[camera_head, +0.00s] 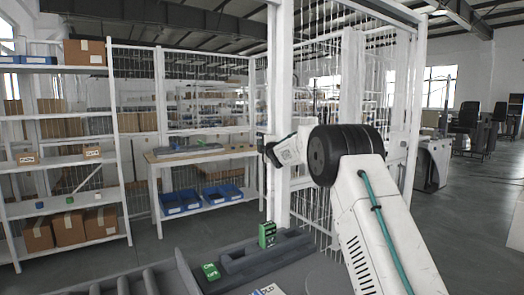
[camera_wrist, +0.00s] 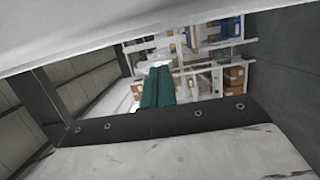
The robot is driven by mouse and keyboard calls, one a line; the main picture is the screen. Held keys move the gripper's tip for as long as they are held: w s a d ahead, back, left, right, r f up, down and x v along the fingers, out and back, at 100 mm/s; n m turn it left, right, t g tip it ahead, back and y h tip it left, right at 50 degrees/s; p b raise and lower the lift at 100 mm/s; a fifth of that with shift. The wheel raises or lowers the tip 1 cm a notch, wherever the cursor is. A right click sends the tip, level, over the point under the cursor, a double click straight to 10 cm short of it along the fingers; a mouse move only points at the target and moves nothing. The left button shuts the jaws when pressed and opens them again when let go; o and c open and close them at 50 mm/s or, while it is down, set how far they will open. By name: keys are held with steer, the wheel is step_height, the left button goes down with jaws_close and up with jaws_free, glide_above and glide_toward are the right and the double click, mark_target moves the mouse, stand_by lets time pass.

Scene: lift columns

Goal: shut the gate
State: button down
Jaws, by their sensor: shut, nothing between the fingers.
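A white-framed wire-mesh panel, apparently the gate (camera_head: 310,205), stands upright behind my arm in the head view. A thick white post (camera_head: 280,60) is at its left side. Its latch and hinges cannot be made out, and my arm hides part of the mesh. My gripper (camera_head: 268,150) is small and dark at the post's left edge; whether it touches the post cannot be told. In the wrist view the two green fingers of my gripper (camera_wrist: 158,74) lie together with nothing between them. A pale surface (camera_wrist: 100,35) crosses the top of that view close to the camera.
A workbench (camera_head: 200,152) with blue bins (camera_head: 182,202) below stands behind on the left. A shelf rack (camera_head: 60,118) with cartons is at the far left. Green items (camera_head: 267,234) lie on a grey tray in front. Open floor (camera_head: 475,220) and desks are at right.

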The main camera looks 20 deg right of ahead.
steer(key=s+a, duration=0.1)
steer(key=s, duration=0.9)
steer(key=s+d+f+m+g+h, duration=0.1)
steer(key=s+f+m+g, duration=0.3)
steer(key=f, duration=0.5)
steer(key=s+a+f+m+g, duration=0.1)
steer(key=s+f+m+g, duration=0.15)
steer(key=s, duration=0.35)
steer(key=s+a+f+m+g, duration=0.2)
steer(key=s+m+g, duration=0.15)
steer(key=s, duration=0.25)
steer(key=s+a+m+g, duration=0.2)
steer(key=s+a, duration=0.3)
steer(key=s, duration=1.1)
steer(key=s+a+m+g+y, duration=0.1)
steer(key=s+a, duration=0.4)
steer(key=s, duration=1.1)
steer(key=s+a+m+g+y, duration=0.1)
steer(key=s+a+m+g, duration=0.2)
steer(key=s, duration=1.2)
steer(key=shift+s+a+r+m+g, duration=0.35)
steer(key=shift+a+m, duration=0.25)
steer(key=shift+a, duration=0.55)
